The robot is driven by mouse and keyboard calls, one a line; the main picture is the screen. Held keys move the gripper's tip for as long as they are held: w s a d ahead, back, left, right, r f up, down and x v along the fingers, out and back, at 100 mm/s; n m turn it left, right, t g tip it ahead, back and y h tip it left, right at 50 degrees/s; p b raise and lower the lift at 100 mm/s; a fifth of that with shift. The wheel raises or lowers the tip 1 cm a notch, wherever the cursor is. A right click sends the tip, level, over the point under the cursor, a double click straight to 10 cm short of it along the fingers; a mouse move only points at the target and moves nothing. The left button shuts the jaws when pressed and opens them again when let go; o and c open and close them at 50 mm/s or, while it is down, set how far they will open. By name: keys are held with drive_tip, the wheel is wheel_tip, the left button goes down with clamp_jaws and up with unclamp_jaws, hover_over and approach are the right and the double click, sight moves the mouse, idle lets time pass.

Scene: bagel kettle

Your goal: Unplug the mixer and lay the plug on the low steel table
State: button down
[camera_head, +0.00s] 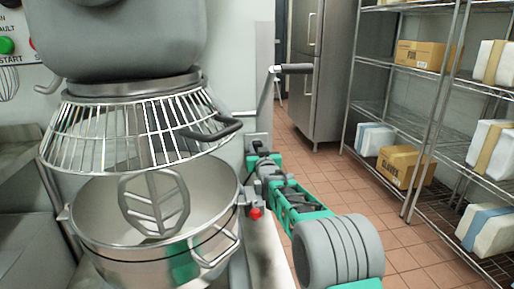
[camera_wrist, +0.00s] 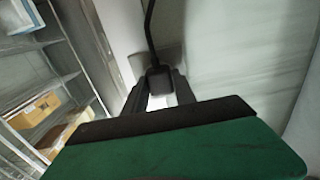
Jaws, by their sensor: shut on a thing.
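The mixer (camera_head: 120,40) stands at the left in the head view, with a wire guard (camera_head: 130,130) and a steel bowl (camera_head: 95,235) below its head. My gripper (camera_head: 259,150) is to the right of the bowl, close to the wall. In the wrist view, my gripper (camera_wrist: 160,84) is shut on a dark plug (camera_wrist: 159,77), with a black cord (camera_wrist: 149,25) rising from it. I cannot tell whether the plug is in a socket. In the head view the plug is too small to make out. I cannot tell which surface is the low steel table.
A grey steel surface (camera_head: 22,185) lies left of the bowl. The bowl's handle (camera_head: 216,250) and a red knob (camera_head: 255,213) are close to my arm. Wire shelves (camera_head: 410,120) with boxes stand at the right, a steel cabinet (camera_head: 330,70) behind. The tiled floor (camera_head: 350,190) between is clear.

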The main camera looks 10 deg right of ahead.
idle(0.5)
drive_tip(key=shift+s+b, duration=1.65)
drive_tip(key=shift+s, duration=1.35)
drive_tip(key=shift+d, duration=0.1)
